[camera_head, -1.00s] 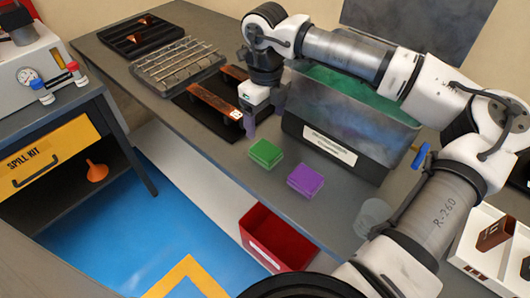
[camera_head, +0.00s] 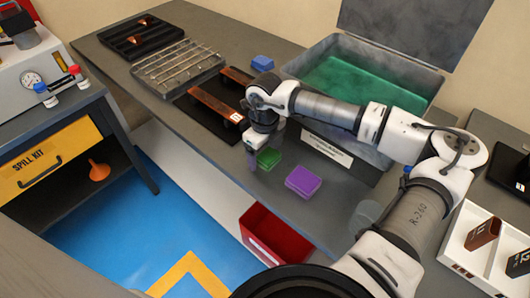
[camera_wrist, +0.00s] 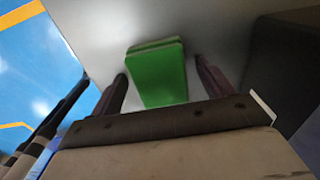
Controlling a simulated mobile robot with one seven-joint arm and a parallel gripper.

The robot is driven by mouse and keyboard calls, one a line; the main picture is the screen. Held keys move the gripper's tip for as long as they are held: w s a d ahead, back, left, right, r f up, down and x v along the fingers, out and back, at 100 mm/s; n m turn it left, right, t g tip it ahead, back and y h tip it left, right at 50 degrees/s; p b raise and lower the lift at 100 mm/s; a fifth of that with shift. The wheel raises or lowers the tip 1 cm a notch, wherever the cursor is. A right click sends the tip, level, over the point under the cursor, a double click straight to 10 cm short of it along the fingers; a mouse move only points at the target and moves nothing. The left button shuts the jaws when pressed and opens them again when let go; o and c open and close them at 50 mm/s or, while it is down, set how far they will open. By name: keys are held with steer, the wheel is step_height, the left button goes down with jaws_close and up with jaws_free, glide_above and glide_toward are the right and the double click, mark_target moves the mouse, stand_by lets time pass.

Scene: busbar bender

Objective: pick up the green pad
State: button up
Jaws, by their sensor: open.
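The green pad (camera_head: 268,158) lies on the grey table, partly hidden behind my gripper in the head view. In the wrist view the green pad (camera_wrist: 158,74) shows between the two fingers. My gripper (camera_head: 252,164) is at the pad's left side in the head view, pointing down. In the wrist view my gripper (camera_wrist: 160,72) is open, with a finger on each side of the pad and small gaps showing. I cannot tell how far the fingertips are above the table.
A purple pad (camera_head: 303,182) lies to the right of the green one. A large bin (camera_head: 345,160) with green contents stands behind. Copper bars (camera_head: 215,103) on a black mat lie to the left. A red bin (camera_head: 272,238) is below the table's front edge (camera_head: 225,172).

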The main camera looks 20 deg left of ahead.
mark_target(265, 152)
steer(key=shift+c, duration=0.3)
steer(key=c, duration=1)
steer(key=shift+r, duration=0.1)
step_height(265, 152, up, 10)
steer(key=shift+f+b, duration=0.1)
steer(key=shift+b, duration=1.15)
